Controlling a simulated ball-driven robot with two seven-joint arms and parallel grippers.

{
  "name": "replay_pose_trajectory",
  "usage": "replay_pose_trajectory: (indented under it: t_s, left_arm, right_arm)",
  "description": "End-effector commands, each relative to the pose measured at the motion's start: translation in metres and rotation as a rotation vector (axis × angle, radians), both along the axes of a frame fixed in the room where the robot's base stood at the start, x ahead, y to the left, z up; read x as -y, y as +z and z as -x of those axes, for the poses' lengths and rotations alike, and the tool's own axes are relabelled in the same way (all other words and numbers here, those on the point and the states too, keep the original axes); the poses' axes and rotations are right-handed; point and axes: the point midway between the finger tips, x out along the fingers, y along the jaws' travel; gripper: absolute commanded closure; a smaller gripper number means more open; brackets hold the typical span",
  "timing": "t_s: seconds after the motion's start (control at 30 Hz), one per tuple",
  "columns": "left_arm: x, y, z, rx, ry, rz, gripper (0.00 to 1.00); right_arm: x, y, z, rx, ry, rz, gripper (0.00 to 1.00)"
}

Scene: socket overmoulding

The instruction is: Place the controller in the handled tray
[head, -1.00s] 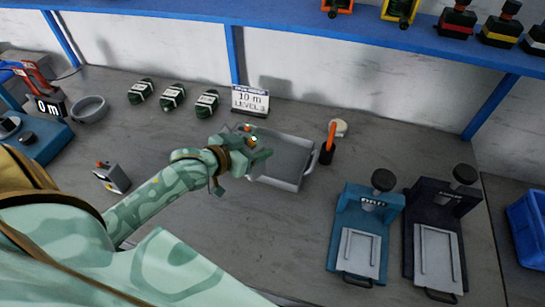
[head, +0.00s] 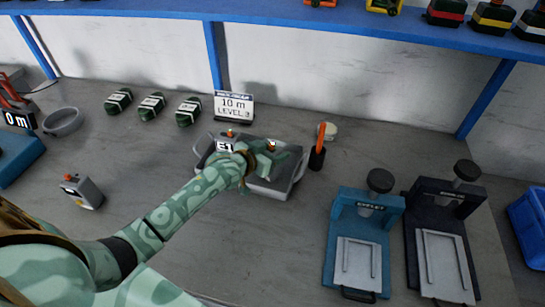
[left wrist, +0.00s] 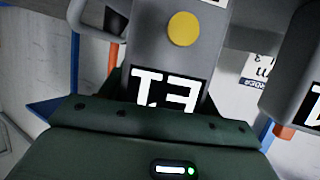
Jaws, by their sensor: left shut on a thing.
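My left gripper (head: 268,158) is over the middle of the grey handled tray (head: 297,176), shut on a grey controller (head: 271,146). The held controller also fills the middle of the left wrist view (left wrist: 178,65), with a yellow disc and a black-and-white label that appears upside down. I cannot tell whether it touches the tray floor. A second controller (head: 226,145), with an orange knob, stands in the tray's back left; it shows at the right of the left wrist view (left wrist: 297,75). A third controller (head: 82,191) stands on the table at left. My right gripper is not in view.
A sign (head: 234,107) stands behind the tray. A black holder with an orange tool (head: 318,150) is close to its right side. Several dark green parts (head: 152,106) and a grey bowl (head: 63,121) lie left. Blue (head: 360,235) and dark (head: 440,240) presses stand right.

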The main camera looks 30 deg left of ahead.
Motion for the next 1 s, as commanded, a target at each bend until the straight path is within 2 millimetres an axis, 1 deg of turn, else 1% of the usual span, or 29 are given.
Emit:
replay_pose_trajectory:
  t_s: [0.03,0.07,0.3,0.4,0.43,0.47,0.5,0.77,0.83,0.93,1.0]
  left_arm:
    - [0.0,-0.016,0.001,-0.005,0.001,0.001,0.64]
    - [0.0,-0.018,0.001,-0.004,0.001,0.001,0.64]
    - [0.0,-0.016,0.001,-0.001,0.001,-0.001,0.64]
    - [-0.001,-0.018,0.001,-0.001,0.001,-0.001,0.64]
    - [-0.001,-0.019,0.001,-0.002,0.001,-0.001,0.36]
    - [-0.001,-0.019,0.001,-0.002,0.001,-0.001,0.27]
    - [-0.001,-0.019,0.001,-0.002,0.001,-0.001,0.17]
    - [-0.001,-0.018,0.001,-0.001,0.001,-0.001,0.17]
    - [0.0,-0.014,0.001,0.0,0.0,0.001,0.17]
    - [-0.003,-0.009,0.013,-0.002,0.001,-0.001,0.17]
    - [-0.006,-0.002,0.025,-0.001,0.001,-0.001,0.17]
  right_arm:
    - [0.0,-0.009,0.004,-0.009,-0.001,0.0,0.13]
    - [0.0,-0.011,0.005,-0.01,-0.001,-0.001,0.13]
    - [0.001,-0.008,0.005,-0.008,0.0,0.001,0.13]
    - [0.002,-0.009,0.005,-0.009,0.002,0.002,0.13]
    - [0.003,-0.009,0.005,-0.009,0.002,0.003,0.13]
    - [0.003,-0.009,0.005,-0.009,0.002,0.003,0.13]
    - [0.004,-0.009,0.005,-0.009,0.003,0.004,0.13]
    - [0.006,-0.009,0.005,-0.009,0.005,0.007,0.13]
    - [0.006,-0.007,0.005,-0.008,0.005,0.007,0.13]
    - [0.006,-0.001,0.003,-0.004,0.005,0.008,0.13]
    - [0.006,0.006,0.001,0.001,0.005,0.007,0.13]
